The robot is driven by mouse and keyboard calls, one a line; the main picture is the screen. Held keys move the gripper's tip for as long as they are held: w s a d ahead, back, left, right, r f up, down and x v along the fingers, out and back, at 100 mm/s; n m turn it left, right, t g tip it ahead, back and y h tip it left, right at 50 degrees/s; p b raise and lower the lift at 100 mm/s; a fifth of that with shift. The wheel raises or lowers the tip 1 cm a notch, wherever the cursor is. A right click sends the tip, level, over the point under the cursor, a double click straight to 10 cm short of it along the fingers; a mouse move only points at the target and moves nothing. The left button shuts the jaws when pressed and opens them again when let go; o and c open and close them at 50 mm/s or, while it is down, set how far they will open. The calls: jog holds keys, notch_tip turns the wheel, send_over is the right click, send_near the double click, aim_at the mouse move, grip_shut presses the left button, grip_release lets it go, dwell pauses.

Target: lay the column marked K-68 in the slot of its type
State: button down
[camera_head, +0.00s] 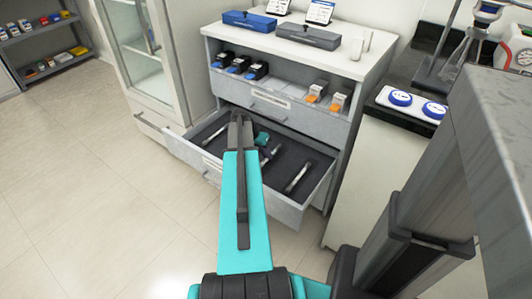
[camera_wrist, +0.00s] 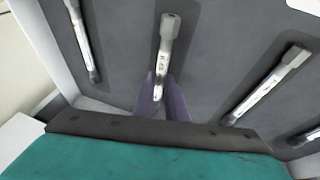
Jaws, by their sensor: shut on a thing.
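A slim silver column (camera_wrist: 165,45) with a white label runs down the middle of the wrist view. Its marking looks like K-68, but it is small and blurred. The two purple fingers of my gripper (camera_wrist: 162,86) are shut on its lower part. It lies over the dark grey drawer lining; I cannot tell whether it is raised. In the head view my arm largely hides my gripper at the open drawer (camera_head: 318,192). Other columns lie in dark slots: one at left (camera_wrist: 82,38), one at right (camera_wrist: 268,86), and one partly visible at far right (camera_wrist: 305,138).
The drawer sits in a white cabinet (camera_head: 290,120). Above it, a shelf holds boxes with blue (camera_head: 238,64) and orange (camera_head: 314,92) parts. Blue and grey cases stand on top. A bench with two blue-topped discs (camera_head: 401,98) is at right. Open floor lies at left.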

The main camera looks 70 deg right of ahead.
jog(key=shift+f, duration=0.45)
jog(key=shift+f+b, duration=0.4)
jog(key=shift+f, duration=0.2)
dwell(0.9)
jog(key=c, duration=1.7)
grip_release()
jog(key=shift+w, duration=0.1)
jog(key=p+v, duration=0.1)
jog(key=v, duration=0.6)
jog(key=p+v, duration=0.1)
jog(key=v, duration=0.5)
jog(key=shift+a+r, duration=0.2)
jog(key=shift+r, duration=0.2)
